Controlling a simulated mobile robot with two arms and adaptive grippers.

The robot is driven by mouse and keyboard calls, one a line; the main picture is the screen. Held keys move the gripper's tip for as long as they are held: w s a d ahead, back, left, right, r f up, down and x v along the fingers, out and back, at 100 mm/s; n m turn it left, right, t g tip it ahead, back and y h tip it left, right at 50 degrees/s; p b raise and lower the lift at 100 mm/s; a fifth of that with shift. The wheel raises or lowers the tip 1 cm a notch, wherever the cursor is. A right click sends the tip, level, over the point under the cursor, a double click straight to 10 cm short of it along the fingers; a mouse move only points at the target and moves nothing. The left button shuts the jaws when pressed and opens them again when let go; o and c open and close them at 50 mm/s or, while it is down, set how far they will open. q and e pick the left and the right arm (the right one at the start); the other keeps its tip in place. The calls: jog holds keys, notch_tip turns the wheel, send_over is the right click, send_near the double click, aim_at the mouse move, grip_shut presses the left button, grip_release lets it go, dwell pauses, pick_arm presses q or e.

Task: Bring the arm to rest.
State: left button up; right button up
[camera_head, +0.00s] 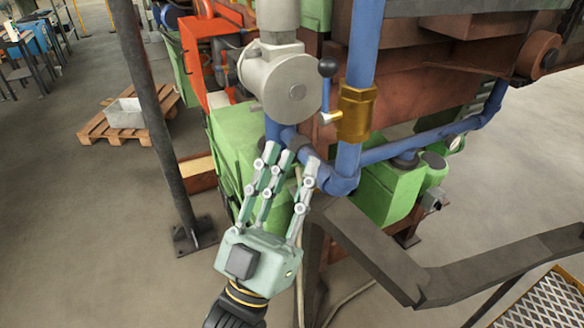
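My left gripper (291,160) is pale green with jointed fingers, and its black wrist comes in from the bottom edge. The fingers stretch upward, spread apart, with nothing visible between them. Their tips overlap the bend of a blue pipe (344,170) in the picture; I cannot tell whether they touch it. A valve lever with a black knob (328,67) and a brass valve body (355,113) stand above and to the right of the fingers. My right gripper is not in view.
A grey pump housing (280,80) and green machine blocks (233,150) stand behind the gripper. A dark rail (375,250) runs at lower right beside a yellow-edged grating (550,303). A dark post (155,110) stands left. The floor at left is open, with a pallet (110,128) farther back.

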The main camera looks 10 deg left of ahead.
pick_arm(q)
jog(key=shift+w+f, duration=0.1)
